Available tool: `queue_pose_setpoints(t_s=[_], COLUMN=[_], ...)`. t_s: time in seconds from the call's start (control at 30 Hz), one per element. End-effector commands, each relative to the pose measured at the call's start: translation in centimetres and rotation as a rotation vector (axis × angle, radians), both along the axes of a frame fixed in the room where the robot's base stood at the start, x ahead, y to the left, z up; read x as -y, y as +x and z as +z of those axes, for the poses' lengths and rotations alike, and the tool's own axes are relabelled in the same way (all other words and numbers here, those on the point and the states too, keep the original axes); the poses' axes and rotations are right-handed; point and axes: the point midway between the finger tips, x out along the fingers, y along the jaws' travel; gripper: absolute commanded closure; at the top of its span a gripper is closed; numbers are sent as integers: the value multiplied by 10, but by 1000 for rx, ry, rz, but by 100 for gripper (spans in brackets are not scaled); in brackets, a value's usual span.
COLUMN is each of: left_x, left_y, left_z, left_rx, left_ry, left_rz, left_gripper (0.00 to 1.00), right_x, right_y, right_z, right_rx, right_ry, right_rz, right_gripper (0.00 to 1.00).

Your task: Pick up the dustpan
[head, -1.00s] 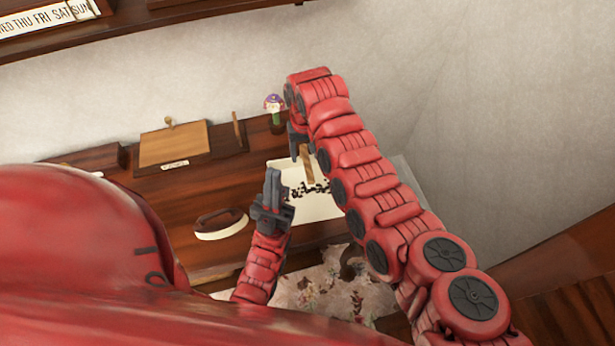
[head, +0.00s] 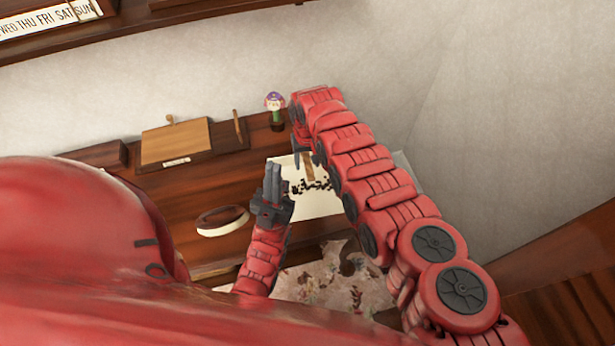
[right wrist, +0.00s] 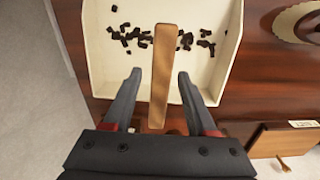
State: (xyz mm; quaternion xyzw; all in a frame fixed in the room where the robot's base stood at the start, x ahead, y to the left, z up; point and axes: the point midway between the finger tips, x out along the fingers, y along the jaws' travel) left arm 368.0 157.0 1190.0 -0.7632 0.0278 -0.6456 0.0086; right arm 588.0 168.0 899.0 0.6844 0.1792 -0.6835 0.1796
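The dustpan (head: 318,207) is a cream-white pan with a wooden handle (head: 308,168), lying on the wooden desk in the head view. Small dark bits lie in it. In the right wrist view the dustpan (right wrist: 105,78) is at the top, its handle pointing towards my wrist. My right gripper (right wrist: 159,78) is open, with one finger on each side of the handle and a gap at both sides. In the head view my right gripper is mostly hidden by its arm. My left gripper (head: 272,183) stands left of the dustpan, fingers up; their opening is unclear.
A brush (head: 222,220) with pale bristles lies left of the dustpan. A wooden tray-like stand (head: 175,143) and a small figurine (head: 275,108) stand at the back of the desk, near the wall. A patterned seat (head: 330,285) is in front.

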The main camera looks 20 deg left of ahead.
Motion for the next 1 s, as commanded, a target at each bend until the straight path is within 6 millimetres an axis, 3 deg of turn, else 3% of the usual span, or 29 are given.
queue_pose_setpoints(t_s=[0.03,0.3,1.0], left_x=[0,0,0], left_y=[0,0,0], left_z=[0,0,0], left_rx=[0,0,0], left_ry=[0,0,0], left_rz=[0,0,0], left_gripper=[100,100,100], right_x=[0,0,0], right_y=[0,0,0], right_z=[0,0,0], right_rx=[0,0,0], right_ry=[0,0,0], right_rz=[0,0,0], right_gripper=[54,100,100])
